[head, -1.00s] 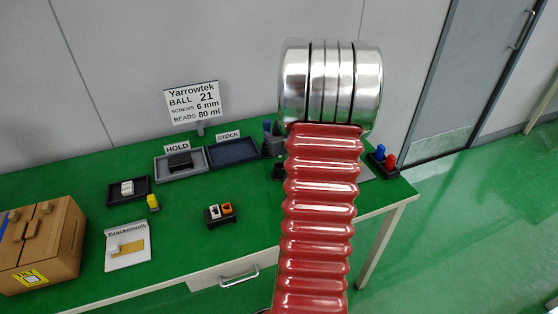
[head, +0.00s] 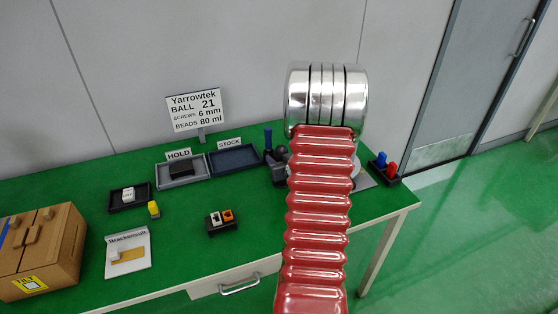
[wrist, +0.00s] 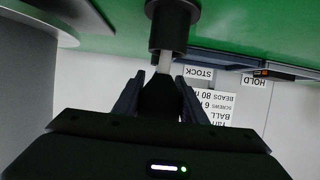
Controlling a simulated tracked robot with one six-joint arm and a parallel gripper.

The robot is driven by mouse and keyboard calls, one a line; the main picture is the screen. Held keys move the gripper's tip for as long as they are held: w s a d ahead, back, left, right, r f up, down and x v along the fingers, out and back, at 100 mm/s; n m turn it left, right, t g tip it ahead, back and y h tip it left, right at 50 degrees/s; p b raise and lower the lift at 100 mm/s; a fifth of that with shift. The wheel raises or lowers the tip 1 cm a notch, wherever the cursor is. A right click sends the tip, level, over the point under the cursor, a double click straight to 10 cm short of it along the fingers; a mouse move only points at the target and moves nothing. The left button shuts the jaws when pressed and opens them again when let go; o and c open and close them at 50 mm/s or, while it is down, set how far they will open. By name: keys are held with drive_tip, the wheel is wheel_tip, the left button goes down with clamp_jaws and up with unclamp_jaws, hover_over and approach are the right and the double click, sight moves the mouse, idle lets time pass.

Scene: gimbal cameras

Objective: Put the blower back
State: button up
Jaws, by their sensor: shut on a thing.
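My gripper (wrist: 158,100) is shut on the blower (wrist: 160,97), a dark bulb with a pale narrow nozzle. In the wrist view, which looks upside down, the nozzle points towards the green table. Its end meets a dark upright cylinder (wrist: 172,32), which seems to be a holder. I cannot tell whether the tip is inside it or only in line with it. In the head view my red and chrome arm hides the gripper. A dark rounded shape (head: 282,153) shows just left of the arm, perhaps the blower or part of the gripper.
The HOLD tray (head: 181,171) with a dark block and the STOCK tray (head: 236,158) stand left of the arm. A rack (head: 384,170) with blue and red pieces is on the right.

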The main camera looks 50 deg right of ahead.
drive_tip(key=shift+f, duration=0.45)
drive_tip(key=shift+f, duration=0.1)
drive_tip(key=o, duration=0.9)
drive_tip(key=shift+o, duration=0.2)
drive_tip(key=v, duration=1.2)
